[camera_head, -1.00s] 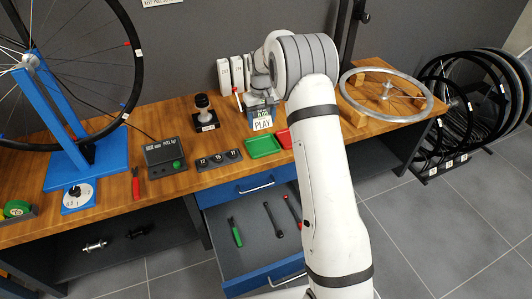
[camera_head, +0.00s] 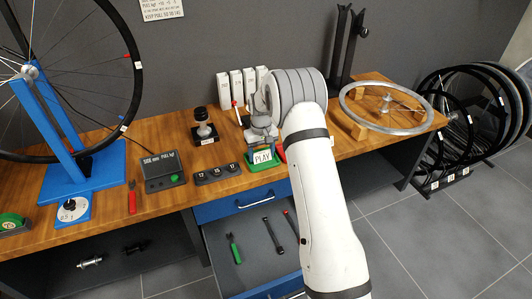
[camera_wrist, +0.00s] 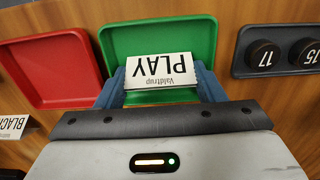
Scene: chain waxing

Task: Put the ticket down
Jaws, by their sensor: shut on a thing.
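The ticket (camera_wrist: 158,70) is a white card reading "PLAY" under a smaller line of print. In the head view the green tray (camera_head: 250,168) is partly hidden by the ticket and my gripper.
A red tray (camera_wrist: 48,66) lies beside the green one. A dark block with numbered round weights (camera_wrist: 275,48) is on the other side. A "BLACK" card (camera_wrist: 14,128) stands past the red tray. An open drawer (camera_head: 225,270) is below the bench edge.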

